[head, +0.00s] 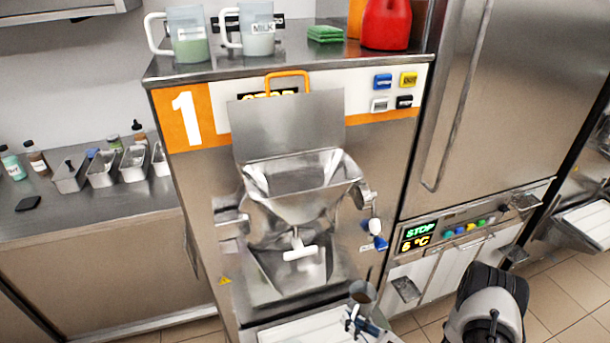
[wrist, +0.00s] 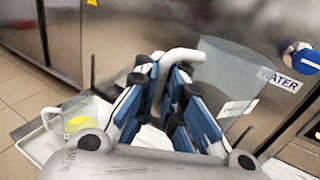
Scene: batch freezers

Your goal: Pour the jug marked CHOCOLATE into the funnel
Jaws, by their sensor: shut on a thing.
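The funnel (head: 300,190) is a steel hopper with an upright back plate on the front of machine 1. My gripper (wrist: 165,95) is shut on the white handle of a clear jug (wrist: 228,70). A pale label on this jug is too blurred to read. The jug also shows small and partly hidden in the head view (head: 362,291), with something brownish in it, low and to the right of the funnel. My gripper is at the bottom of the head view (head: 362,318). I cannot make out the word CHOCOLATE on any jug.
Above stand a green-filled jug (head: 189,36), a jug marked MILK (head: 257,32), and a red container (head: 386,24). A blue-and-white knob (head: 376,234) sticks out right of the funnel. Another jug with yellow contents (wrist: 72,118) shows in the wrist view.

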